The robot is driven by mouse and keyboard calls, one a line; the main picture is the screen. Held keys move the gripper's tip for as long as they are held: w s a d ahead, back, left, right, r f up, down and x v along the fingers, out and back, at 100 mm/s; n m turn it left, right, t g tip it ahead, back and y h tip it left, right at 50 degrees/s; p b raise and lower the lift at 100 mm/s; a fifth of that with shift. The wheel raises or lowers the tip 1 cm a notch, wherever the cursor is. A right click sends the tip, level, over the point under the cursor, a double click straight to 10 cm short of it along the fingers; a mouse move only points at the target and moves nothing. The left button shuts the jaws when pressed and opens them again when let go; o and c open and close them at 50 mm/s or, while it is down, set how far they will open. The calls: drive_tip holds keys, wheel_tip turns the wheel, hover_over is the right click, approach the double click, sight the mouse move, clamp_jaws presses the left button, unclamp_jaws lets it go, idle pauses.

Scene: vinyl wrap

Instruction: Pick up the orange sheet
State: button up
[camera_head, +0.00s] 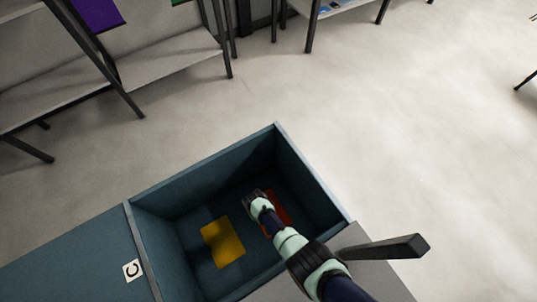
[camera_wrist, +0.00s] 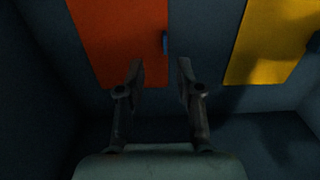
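The orange sheet (camera_wrist: 112,45) lies flat on the floor of a dark teal bin. In the head view the orange sheet (camera_head: 279,210) shows only in part, with my arm covering some of it. My gripper (camera_wrist: 160,75) is open, its two fingers apart with nothing between them. In the wrist view the left fingertip overlaps the sheet's lower right part, and the right fingertip is just past its right edge. In the head view my gripper (camera_head: 252,194) is down inside the bin. I cannot tell whether the fingers touch the sheet.
A yellow sheet (camera_head: 222,242) lies on the bin floor beside the orange one; it also shows in the wrist view (camera_wrist: 275,42). The bin walls (camera_head: 312,175) stand close around my gripper. A teal surface with a "C" label (camera_head: 132,270) adjoins the bin. Shelving (camera_head: 170,58) stands behind.

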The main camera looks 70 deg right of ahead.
drive_tip(key=f+b, duration=0.4)
drive_tip(key=f, duration=0.1)
drive_tip(key=f+b, duration=0.2)
drive_tip(key=shift+w+a+f+b, duration=0.15)
drive_tip(key=shift+w+f+b, duration=0.15)
drive_tip(key=shift+w+f, duration=0.1)
drive_tip(key=shift+r, duration=0.15)
clamp_jaws()
